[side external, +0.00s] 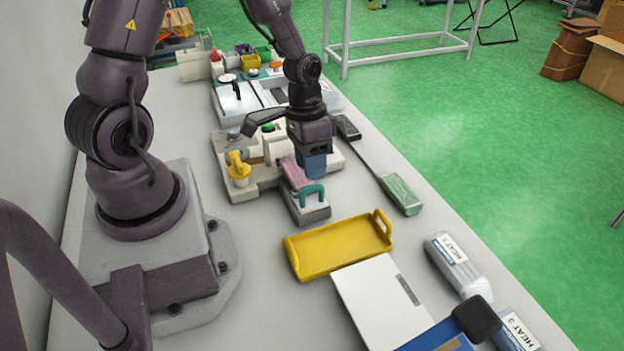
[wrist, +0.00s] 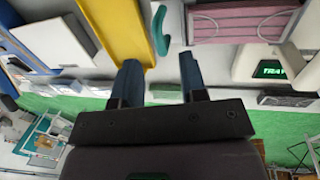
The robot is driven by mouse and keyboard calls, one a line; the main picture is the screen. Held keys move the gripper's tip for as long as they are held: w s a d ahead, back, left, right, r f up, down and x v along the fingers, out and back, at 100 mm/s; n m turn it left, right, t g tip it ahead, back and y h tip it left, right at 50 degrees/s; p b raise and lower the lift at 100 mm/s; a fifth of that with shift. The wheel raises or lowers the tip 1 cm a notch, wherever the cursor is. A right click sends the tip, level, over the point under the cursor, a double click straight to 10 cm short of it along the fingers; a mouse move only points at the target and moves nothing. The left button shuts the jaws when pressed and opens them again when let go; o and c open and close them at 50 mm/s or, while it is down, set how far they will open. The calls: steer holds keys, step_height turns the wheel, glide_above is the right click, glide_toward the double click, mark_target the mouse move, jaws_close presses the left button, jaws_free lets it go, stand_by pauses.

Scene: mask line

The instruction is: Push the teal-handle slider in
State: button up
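The teal handle (side external: 313,191) is an arch on the front end of a grey slider (side external: 308,210), which sticks out from the beige station (side external: 240,187) toward the yellow tray. A pink pleated mask (side external: 294,172) lies on the slider behind the handle. My gripper (side external: 313,172) points down with blue fingers, beside the mask and just behind the handle in the side view. In the wrist view my gripper (wrist: 158,80) has its fingers apart with nothing between them. The teal handle (wrist: 159,30) shows beyond the fingertips there, with the mask (wrist: 240,22) to its right. Contact with the handle cannot be told.
A yellow tray (side external: 318,265) lies close in front of the slider. A white box (side external: 375,305) and wrapped packs (side external: 455,262) lie farther forward. A green pack (side external: 400,194) lies by the table's right edge. A yellow knob (side external: 238,166) stands on the station's left side.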

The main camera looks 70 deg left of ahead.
steer(key=shift+d+f, duration=0.2)
steer(key=shift+f, duration=0.8)
steer(key=shift+d+f, duration=0.2)
steer(key=shift+f, duration=0.8)
steer(key=shift+c, duration=0.5)
jaws_close()
